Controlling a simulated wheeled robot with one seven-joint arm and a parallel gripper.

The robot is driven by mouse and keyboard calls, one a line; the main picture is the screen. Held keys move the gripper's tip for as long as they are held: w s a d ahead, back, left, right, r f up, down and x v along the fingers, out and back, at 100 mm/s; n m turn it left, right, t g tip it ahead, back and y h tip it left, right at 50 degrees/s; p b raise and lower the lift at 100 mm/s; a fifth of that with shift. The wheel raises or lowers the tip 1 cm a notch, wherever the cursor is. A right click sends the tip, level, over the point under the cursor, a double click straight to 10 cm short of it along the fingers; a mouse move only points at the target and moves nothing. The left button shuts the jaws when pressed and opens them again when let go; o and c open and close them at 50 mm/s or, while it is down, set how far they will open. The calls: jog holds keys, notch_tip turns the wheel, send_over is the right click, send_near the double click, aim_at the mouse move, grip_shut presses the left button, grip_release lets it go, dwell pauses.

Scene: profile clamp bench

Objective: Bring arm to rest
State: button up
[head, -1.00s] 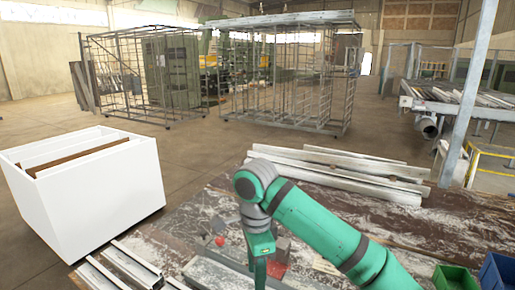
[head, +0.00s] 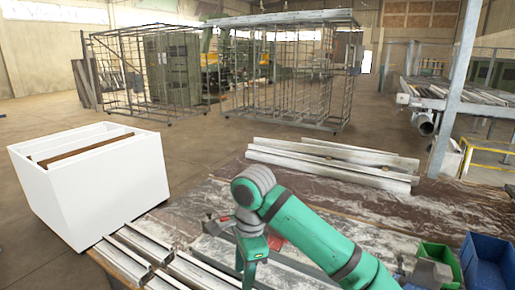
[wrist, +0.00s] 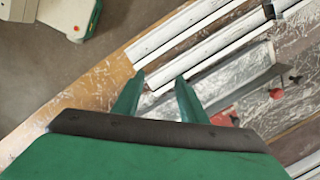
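My green gripper shows in the wrist view with two fingers (wrist: 158,82) apart and nothing between them. The fingertips lie over the bench edge near the pale metal profiles. In the head view my arm reaches over the bench, and my gripper (head: 250,262) points down; its fingertips are hard to make out there. Pale profiles (head: 150,248) lie at the front left of the bench (head: 395,215). A clamp with red parts (wrist: 222,118) is beside them in the wrist view, partly hidden by my arm in the head view.
A white box (head: 95,185) stands on the floor left of the bench. More profiles (head: 335,165) lie along the back of the bench. A green bin (head: 438,262) and a blue bin (head: 487,265) sit at the right. Wire racks stand far behind on open floor.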

jog(key=w+a+f+n+t+y, duration=0.15)
jog(key=a+y, duration=0.25)
jog(key=a, duration=0.4)
jog(key=a+f+n+t+y, duration=0.1)
jog(key=a+f+t+y, duration=0.25)
jog(key=a, duration=0.35)
jog(key=w+a+f+n+t+y, duration=0.15)
jog(key=a+y, duration=0.25)
jog(key=a, duration=0.4)
jog(key=s+d+f+m+t+h, duration=0.1)
jog(key=s+d+f+t+h, duration=0.35)
jog(key=s+d+f, duration=0.35)
jog(key=s+d+f+t+h, duration=0.4)
jog(key=s+d+f+h, duration=0.15)
jog(key=s+f, duration=0.5)
jog(key=s+d+r+n+h, duration=0.1)
jog(key=s+d+n, duration=0.4)
jog(key=s, duration=0.6)
jog(key=s+d+n+h, duration=0.1)
jog(key=s+d+n, duration=0.5)
jog(key=s, duration=0.6)
jog(key=shift+d+r+h, duration=0.35)
jog(key=shift+d, duration=0.6)
jog(key=shift+w, duration=0.1)
